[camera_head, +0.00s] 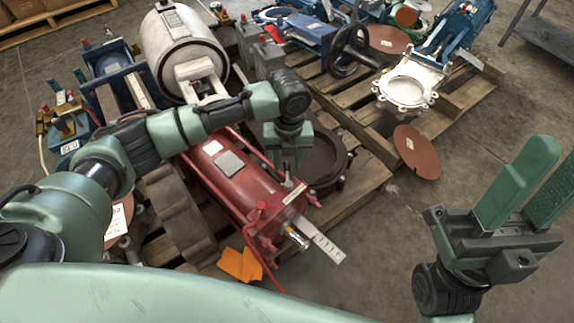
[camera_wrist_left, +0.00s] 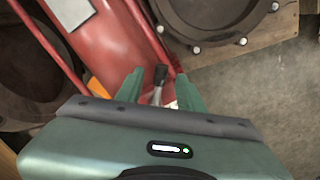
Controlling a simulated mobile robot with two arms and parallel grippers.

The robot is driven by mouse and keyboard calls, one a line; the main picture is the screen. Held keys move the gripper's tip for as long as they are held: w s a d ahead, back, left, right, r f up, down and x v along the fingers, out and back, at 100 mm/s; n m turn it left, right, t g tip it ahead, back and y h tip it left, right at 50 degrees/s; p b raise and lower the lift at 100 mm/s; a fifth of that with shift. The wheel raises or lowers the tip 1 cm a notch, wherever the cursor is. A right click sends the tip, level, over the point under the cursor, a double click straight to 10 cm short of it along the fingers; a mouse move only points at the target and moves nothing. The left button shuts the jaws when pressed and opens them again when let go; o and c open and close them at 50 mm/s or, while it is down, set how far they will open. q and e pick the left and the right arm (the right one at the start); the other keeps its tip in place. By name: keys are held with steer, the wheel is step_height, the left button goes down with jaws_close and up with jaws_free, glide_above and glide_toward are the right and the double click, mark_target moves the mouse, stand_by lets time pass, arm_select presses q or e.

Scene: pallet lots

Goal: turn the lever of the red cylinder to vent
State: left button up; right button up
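The red cylinder (camera_head: 236,178) lies on a pallet in the middle of the head view, with a pale label on its body. My left gripper (camera_head: 288,168) points down over its near right part. In the left wrist view, a lever with a black grip and a metal stem (camera_wrist_left: 159,78) shows between the two green fingers of my left gripper (camera_wrist_left: 160,84). The fingers are apart, with gaps visible beside the lever. In the head view the lever is hidden by the gripper. My right gripper (camera_head: 549,180) is open and empty at the right.
Orange tags (camera_head: 240,265) and a pale marked strip (camera_head: 326,244) are at the cylinder's near end. A dark round flange (camera_head: 325,160) lies right of the cylinder. A white valve body (camera_head: 408,84) and a brown disc (camera_head: 417,152) are farther right. Bare floor lies at the right.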

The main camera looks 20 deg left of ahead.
arm_select(q)
steer(key=shift+f, duration=0.35)
jaws_close()
stand_by(1.2)
